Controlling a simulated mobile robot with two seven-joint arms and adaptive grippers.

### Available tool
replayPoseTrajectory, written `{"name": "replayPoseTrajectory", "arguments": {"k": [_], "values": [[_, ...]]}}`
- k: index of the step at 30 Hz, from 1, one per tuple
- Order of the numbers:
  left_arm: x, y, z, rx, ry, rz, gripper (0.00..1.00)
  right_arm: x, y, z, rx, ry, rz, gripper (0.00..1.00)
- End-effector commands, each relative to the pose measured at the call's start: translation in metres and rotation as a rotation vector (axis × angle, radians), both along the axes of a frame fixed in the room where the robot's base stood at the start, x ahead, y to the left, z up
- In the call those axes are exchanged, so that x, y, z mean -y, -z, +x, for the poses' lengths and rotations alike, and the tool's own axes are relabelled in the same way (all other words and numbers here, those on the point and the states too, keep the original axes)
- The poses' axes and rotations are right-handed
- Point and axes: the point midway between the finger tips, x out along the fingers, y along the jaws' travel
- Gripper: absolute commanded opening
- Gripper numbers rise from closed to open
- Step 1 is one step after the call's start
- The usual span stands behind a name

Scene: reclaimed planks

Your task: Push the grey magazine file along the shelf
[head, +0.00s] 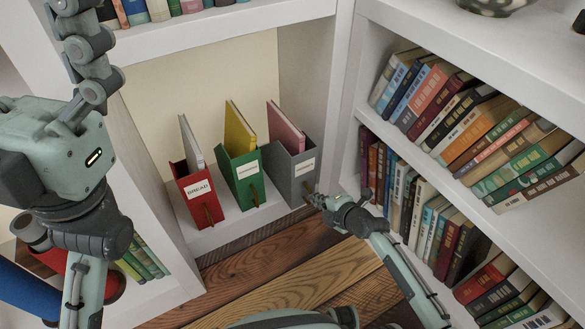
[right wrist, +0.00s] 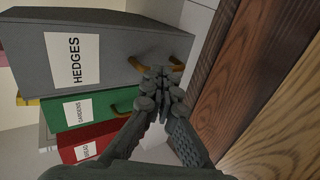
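The grey magazine file (head: 286,180) stands upright at the right end of a row of three on the white shelf, with a pink folder in it. In the right wrist view the grey file (right wrist: 112,52) carries a white label reading HEDGES and a brown pull. My right gripper (head: 318,200) is at the lower front right of the grey file. In the right wrist view its fingertips (right wrist: 163,88) are together, close to the file's front; I cannot tell whether they touch it. My left gripper (head: 80,45) is raised at the upper left, away from the files; its opening is unclear.
A green file (head: 228,180) with a yellow folder and a red file (head: 187,186) with a white folder stand left of the grey one. A white upright panel (head: 313,90) bounds the bay on the right. Beyond it are bookshelves. The plank floor (head: 270,270) lies in front.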

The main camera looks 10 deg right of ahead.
Motion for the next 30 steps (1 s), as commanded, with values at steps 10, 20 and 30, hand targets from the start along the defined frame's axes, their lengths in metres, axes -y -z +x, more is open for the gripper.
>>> {"name": "replayPoseTrajectory", "arguments": {"k": [10, 20, 30], "values": [[0.0, 0.003, 0.0, 0.0, 0.001, 0.0, 0.97, -0.004, 0.0, 0.009, 0.001, 0.0, 0.0, 0.0], [0.0, 0.005, 0.0, 0.0, 0.001, 0.0, 0.97, -0.007, 0.0, 0.017, 0.002, -0.001, 0.0, 0.0], [0.0, 0.008, 0.0, -0.001, 0.001, -0.001, 0.97, -0.009, -0.001, 0.025, 0.002, 0.0, 0.001, 0.0]]}}
